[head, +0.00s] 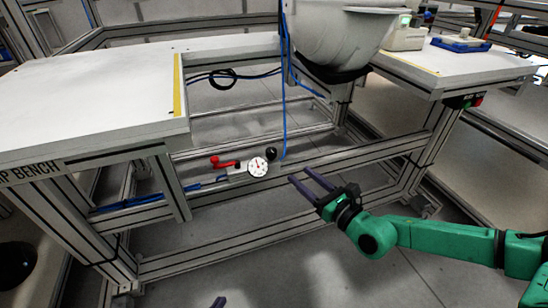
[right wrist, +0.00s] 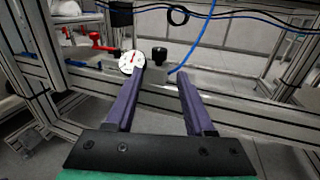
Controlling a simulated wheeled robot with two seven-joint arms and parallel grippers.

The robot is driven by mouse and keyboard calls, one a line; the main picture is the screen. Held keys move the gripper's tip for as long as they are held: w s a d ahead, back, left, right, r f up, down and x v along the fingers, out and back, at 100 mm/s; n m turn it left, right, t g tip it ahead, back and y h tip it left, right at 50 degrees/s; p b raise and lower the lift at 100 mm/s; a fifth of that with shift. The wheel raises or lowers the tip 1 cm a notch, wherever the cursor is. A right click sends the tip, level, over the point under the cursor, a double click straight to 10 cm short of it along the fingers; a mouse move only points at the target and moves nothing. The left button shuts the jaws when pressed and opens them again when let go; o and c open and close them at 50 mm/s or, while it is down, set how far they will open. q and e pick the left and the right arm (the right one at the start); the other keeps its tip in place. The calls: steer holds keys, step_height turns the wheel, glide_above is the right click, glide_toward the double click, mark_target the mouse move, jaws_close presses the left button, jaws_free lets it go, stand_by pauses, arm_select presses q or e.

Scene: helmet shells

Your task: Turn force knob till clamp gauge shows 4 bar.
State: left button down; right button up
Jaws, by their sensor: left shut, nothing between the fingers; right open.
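The clamp gauge (head: 258,166) is a small white round dial on the frame rail below the bench; it also shows in the right wrist view (right wrist: 131,62). Its scale is too small to read. A black knob (head: 271,153) sits just right of the gauge, and in the right wrist view the knob (right wrist: 160,54) shows beyond the fingertips. My right gripper (head: 299,173) is open and empty, to the right of the knob in the head view and apart from it. Only a tip of my left gripper (head: 218,302) shows at the bottom edge, shut and empty.
A red lever (head: 222,163) sits left of the gauge. A blue hose (head: 284,110) hangs down close to the knob. The white bench top (head: 90,95) is at left, and a grey bowl-shaped hopper (head: 340,40) is above. Aluminium rails run behind and below the knob.

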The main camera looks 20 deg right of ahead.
mark_target(274, 153)
steer(key=b+x, duration=0.1)
steer(key=x, duration=1.1)
steer(key=shift+w+a+b, duration=0.15)
steer(key=shift+w+b, duration=0.2)
steer(key=shift+b, duration=0.05)
arm_select(q)
step_height(274, 153, down, 2)
steer(key=shift+d+f+t, duration=0.1)
steer(key=shift+f+t, duration=0.1)
steer(key=shift+t, duration=0.1)
arm_select(e)
steer(key=shift+c, duration=0.3)
